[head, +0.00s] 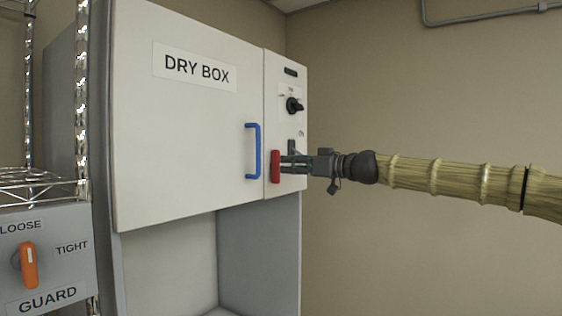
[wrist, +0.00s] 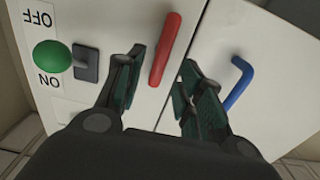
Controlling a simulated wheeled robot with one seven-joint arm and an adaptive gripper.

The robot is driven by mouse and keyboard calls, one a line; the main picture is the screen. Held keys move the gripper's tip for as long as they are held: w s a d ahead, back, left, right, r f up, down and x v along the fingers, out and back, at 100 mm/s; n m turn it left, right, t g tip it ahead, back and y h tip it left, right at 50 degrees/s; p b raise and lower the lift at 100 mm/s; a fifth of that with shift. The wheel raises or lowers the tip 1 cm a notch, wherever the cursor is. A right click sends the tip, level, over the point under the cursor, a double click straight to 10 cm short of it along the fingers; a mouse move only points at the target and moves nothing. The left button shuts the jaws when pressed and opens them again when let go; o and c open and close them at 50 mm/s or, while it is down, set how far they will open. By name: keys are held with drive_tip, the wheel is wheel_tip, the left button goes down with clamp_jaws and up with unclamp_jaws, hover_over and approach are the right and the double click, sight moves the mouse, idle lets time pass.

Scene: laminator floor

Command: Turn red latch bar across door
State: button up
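The red latch bar (head: 275,167) stands upright in the head view, on the cabinet front beside the door's right edge. It also shows in the wrist view (wrist: 166,48), just beyond and between my fingertips. The dry box door (head: 185,120) looks closed, with a blue handle (head: 253,151) left of the bar. My gripper (head: 288,163) comes from the right, its fingertips close to the bar. In the wrist view my gripper (wrist: 160,80) is open, with a finger on each side of a clear gap. I cannot tell whether a finger touches the bar.
The control strip has a black knob (head: 294,105); a green button (wrist: 52,56) and grey switch (wrist: 86,63) show in the wrist view. A wire rack and GUARD box (head: 60,255) with an orange knob (head: 29,265) stand left. Space before the door is clear.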

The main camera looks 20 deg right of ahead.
sight(280, 164)
drive_tip(key=shift+p+x, duration=0.7)
drive_tip(key=shift+x, duration=1.35)
